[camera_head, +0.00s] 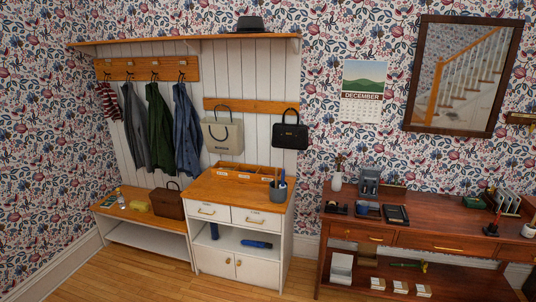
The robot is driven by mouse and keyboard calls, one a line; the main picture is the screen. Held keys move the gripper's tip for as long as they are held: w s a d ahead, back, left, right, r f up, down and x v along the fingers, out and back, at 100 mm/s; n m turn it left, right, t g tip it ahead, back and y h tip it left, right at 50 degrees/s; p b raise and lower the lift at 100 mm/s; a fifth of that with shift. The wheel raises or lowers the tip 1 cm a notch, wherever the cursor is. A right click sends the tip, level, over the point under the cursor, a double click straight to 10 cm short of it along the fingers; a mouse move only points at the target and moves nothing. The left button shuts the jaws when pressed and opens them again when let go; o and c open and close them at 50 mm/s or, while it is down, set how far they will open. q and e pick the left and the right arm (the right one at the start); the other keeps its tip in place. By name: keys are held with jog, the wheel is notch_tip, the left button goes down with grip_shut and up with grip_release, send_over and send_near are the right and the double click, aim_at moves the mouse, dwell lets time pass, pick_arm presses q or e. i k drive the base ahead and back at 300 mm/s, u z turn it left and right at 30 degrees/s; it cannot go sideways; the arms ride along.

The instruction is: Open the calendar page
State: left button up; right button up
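A wall calendar (362,92) hangs on the floral wallpaper, right of the coat rack and left of the mirror. Its upper part shows a green hill under a blue sky. Below is a dark band reading DECEMBER and a white date grid, whose bottom edge hangs freely. Neither of my grippers shows in this view.
A dark wooden console table (420,232) stands below the calendar, bearing a vase, small trays and boxes. A mirror (464,75) hangs to the right. A black handbag (290,136) hangs left of the calendar, above a white cabinet (238,262). Wooden floor (150,280) is clear at front left.

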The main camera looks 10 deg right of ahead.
aim_at(357, 107)
jog(key=z, duration=0.2)
jog(key=i, duration=2)
jog(key=z, duration=0.7)
jog(key=i, duration=1.75)
jog(key=z, duration=0.4)
